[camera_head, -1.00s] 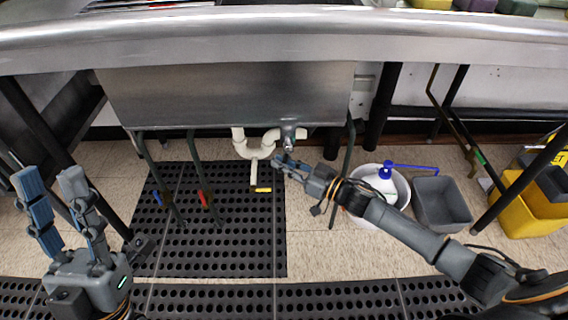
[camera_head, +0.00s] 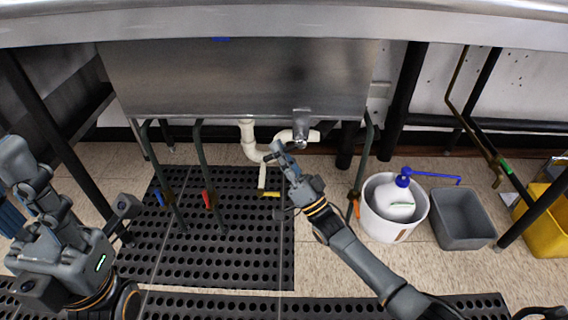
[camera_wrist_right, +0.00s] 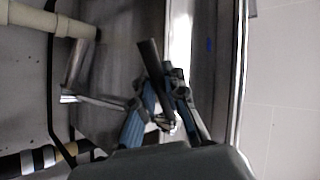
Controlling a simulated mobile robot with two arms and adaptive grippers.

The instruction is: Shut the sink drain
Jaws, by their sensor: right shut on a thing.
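The steel sink (camera_head: 240,80) hangs above me, with a grey metal drain body (camera_head: 302,125) under its right part; the body also shows in the wrist view (camera_wrist_right: 76,66). A thin rod runs from it to a dark lever handle (camera_wrist_right: 150,62). My right gripper (camera_head: 279,152) is below the sink, just left of the drain body; in the wrist view its blue-padded fingers (camera_wrist_right: 158,100) are shut on the lever handle. The far end of the lever is hidden in the head view. My left gripper (camera_head: 8,185) is at the left edge, empty, its fingers apart.
White drain pipes (camera_head: 250,140) run behind my right gripper, with a yellow valve handle (camera_head: 271,194) below. Sink legs (camera_head: 205,170) carry red and blue handles. A white bucket (camera_head: 385,225) with a jug and a grey bin (camera_head: 460,220) stand right. A black mat (camera_head: 220,250) covers the floor.

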